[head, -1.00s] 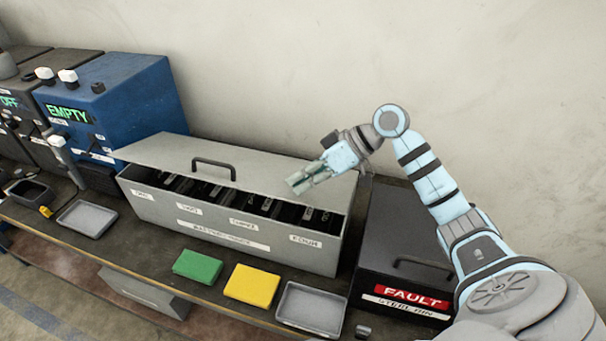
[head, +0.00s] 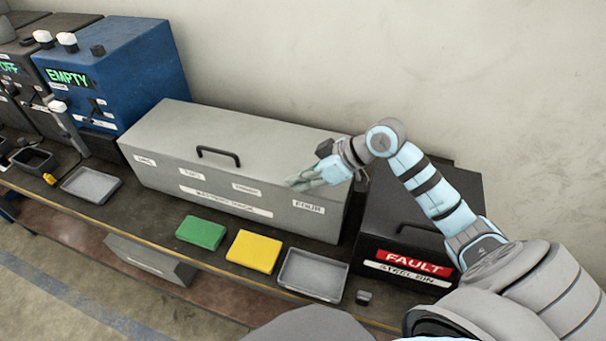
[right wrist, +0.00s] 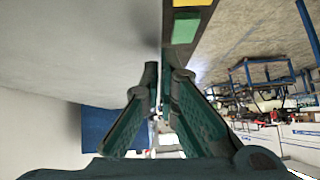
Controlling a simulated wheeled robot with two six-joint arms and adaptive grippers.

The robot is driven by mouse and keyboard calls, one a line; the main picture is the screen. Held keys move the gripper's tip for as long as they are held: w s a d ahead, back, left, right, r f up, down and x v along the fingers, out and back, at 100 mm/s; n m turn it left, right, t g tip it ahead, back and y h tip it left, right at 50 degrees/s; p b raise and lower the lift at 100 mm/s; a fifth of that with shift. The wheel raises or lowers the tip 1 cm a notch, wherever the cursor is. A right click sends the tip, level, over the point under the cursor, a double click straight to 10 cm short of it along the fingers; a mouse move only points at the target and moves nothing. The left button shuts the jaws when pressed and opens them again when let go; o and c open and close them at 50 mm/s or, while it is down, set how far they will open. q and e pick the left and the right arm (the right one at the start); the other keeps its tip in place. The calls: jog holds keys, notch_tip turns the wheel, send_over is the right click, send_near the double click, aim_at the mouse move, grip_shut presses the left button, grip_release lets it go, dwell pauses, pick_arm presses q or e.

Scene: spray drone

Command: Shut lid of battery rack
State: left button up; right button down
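The battery rack (head: 232,200) is a long grey box on the bench. Its lid (head: 235,140), with a black handle (head: 218,153), lies down flat over the box and the slots inside are hidden. My right gripper (head: 292,184) is at the right part of the lid's front edge, at lid height; I cannot tell from the head view whether it touches. In the right wrist view the two green fingers (right wrist: 160,95) stand apart at the base, their tips close together with a narrow gap and nothing between them. My left gripper is out of view.
A black fault bin (head: 415,225) stands right of the rack, under my right arm. A green block (head: 201,232), a yellow block (head: 253,250) and a grey tray (head: 312,275) lie in front. A blue machine (head: 115,75) reading EMPTY stands left, with another tray (head: 90,184) before it.

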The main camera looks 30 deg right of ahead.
notch_tip(320, 180, up, 4)
jog(key=p, duration=0.5)
jog(key=shift+d+r, duration=0.1)
jog(key=shift+r, duration=0.15)
jog(key=p+v, duration=0.1)
jog(key=v, duration=0.8)
jog(key=shift+s+r, duration=0.2)
jog(key=shift+s, duration=0.25)
